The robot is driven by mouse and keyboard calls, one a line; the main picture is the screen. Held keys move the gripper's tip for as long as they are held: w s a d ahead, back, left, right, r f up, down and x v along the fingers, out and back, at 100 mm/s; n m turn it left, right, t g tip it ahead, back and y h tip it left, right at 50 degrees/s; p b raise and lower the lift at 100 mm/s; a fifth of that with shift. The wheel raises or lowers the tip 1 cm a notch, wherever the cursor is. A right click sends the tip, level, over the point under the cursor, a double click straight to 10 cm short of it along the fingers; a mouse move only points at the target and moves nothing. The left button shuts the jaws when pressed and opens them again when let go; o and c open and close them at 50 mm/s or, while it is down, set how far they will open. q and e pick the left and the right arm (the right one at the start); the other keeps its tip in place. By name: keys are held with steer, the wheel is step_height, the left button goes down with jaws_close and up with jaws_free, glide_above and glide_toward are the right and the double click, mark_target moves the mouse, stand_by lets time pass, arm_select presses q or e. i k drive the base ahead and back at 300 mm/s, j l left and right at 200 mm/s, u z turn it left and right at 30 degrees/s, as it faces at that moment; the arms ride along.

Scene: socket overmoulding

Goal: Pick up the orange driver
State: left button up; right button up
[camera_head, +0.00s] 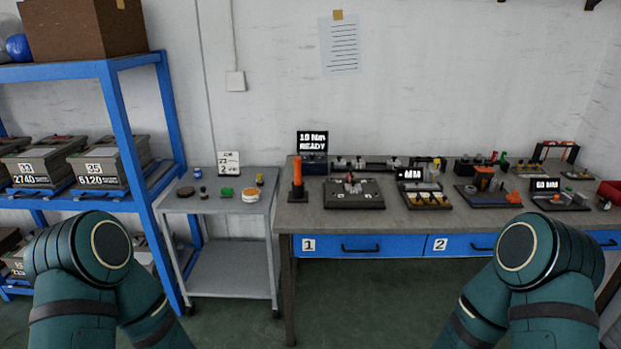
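The orange driver (297,176) stands upright near the left front of the workbench (330,219). Its orange handle points up and its lower end is dark. It stands in front of a dark box with a lit display (312,141) reading "10 Nm READY". Both of my arms show only as teal links at the lower left and lower right. Neither gripper is in view, and nothing of mine is near the driver.
Right of the driver are a dark fixture plate (353,202), several trays of small parts and a red bin (611,190). A grey cart (225,204) with small items stands left of the bench. A blue shelf (125,130) holds grey crates. The floor (390,300) in front is clear.

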mark_target(298, 177)
steer(key=k+z, duration=0.1)
steer(key=z, duration=1.35)
steer(key=j+z, duration=0.55)
steer(key=j, duration=3.05)
